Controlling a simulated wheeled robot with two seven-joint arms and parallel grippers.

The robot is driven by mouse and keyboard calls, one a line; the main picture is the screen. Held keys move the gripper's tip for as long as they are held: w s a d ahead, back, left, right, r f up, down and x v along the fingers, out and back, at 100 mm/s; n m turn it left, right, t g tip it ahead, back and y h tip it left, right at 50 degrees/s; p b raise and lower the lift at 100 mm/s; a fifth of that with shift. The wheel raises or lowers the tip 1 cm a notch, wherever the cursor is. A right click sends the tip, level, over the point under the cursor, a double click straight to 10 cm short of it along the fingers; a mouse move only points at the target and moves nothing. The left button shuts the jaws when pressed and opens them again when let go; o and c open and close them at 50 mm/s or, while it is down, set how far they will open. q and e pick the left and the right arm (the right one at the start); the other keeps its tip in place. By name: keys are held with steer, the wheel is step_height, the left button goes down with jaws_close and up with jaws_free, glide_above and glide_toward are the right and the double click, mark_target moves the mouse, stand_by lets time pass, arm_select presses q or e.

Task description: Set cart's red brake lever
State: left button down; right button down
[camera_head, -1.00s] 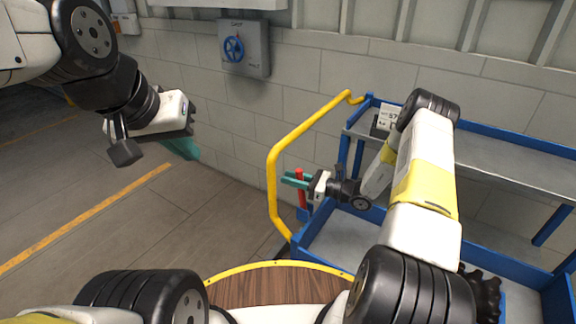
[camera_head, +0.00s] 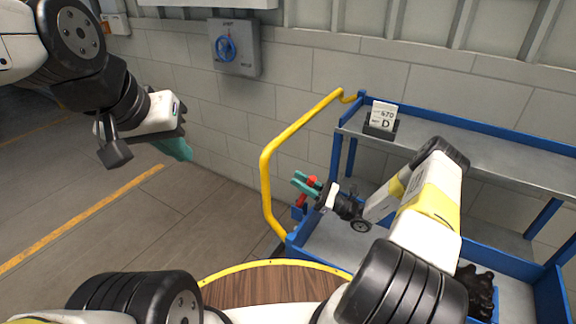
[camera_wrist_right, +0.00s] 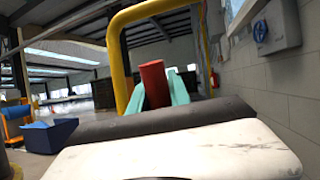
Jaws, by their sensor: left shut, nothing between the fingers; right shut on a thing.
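The red brake lever (camera_head: 301,199) stands at the left end of the blue cart (camera_head: 300,252), by the yellow push handle (camera_head: 267,190). It is tilted, its top leaning to the right. My right gripper (camera_head: 305,184) is shut on the lever near its top, the teal fingers on either side. The right wrist view shows the red lever end (camera_wrist_right: 154,82) between the teal fingers. My left gripper (camera_head: 178,149) is shut and empty, raised over the floor at the left, away from the cart.
A card in a dark holder (camera_head: 381,120) stands on the cart's upper shelf. A grey wall box with a blue wheel (camera_head: 235,47) hangs on the wall. A round wooden top (camera_head: 270,287) is in front of me. The floor at left is clear.

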steer(key=shift+s+d, duration=0.1)
steer(key=shift+d, duration=0.1)
steer(key=c, duration=1.2)
jaws_free()
steer(key=shift+f, duration=0.1)
steer(key=v, duration=0.7)
steer(key=shift+d+f, duration=0.25)
steer(key=shift+d, duration=0.05)
steer(key=shift+s, duration=0.15)
